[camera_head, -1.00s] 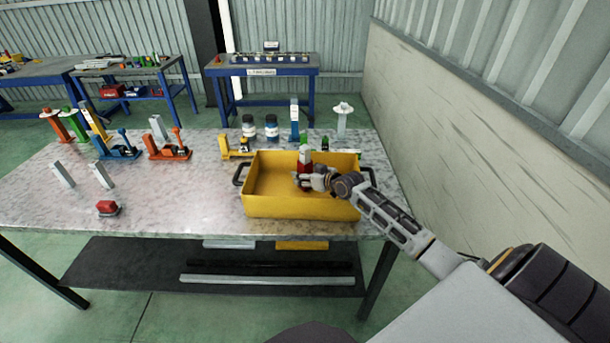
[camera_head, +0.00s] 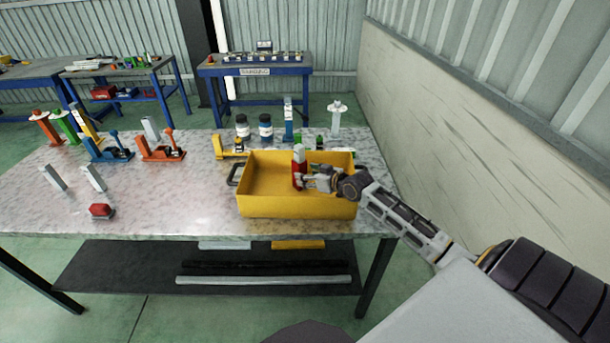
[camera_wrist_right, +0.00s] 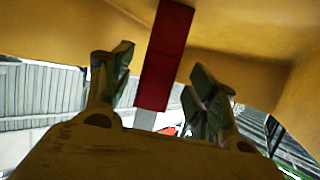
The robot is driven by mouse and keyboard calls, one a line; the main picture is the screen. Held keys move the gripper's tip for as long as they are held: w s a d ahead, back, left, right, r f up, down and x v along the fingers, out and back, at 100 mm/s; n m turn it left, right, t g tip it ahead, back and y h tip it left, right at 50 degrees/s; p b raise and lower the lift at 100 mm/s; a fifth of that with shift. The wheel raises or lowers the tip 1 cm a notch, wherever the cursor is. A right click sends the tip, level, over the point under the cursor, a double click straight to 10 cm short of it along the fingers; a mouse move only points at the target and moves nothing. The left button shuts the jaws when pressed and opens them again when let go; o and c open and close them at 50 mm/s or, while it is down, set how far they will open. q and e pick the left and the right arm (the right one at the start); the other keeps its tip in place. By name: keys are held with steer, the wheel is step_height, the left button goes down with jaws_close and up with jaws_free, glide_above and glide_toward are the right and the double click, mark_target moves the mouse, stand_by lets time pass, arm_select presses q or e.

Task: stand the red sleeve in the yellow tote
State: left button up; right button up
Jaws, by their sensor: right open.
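The red sleeve (camera_head: 298,175) stands upright inside the yellow tote (camera_head: 285,207), with a pale grey-white part at its top end. My right gripper (camera_head: 308,180) is just to the right of the sleeve, low inside the tote. In the right wrist view the red sleeve (camera_wrist_right: 166,55) lies beyond and between the two spread fingers of the right gripper (camera_wrist_right: 158,80), with gaps on both sides. The right gripper is open. The sleeve's foot is hidden by the tote's front wall in the head view. My left gripper is not in view.
The left part of the tote is empty. Bottles (camera_head: 265,129), a blue upright block (camera_head: 288,120) and a yellow clamp (camera_head: 229,147) stand behind the tote. Orange (camera_head: 160,150) and blue fixtures (camera_head: 108,152) and a small red block (camera_head: 102,211) are to the left.

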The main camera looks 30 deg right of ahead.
steer(key=shift+v, duration=1.15)
step_height(320, 180, up, 9)
steer(key=p, duration=0.9)
steer(key=shift+r+p, duration=0.5)
steer(key=shift+p, duration=0.05)
steer(key=shift+f, duration=0.1)
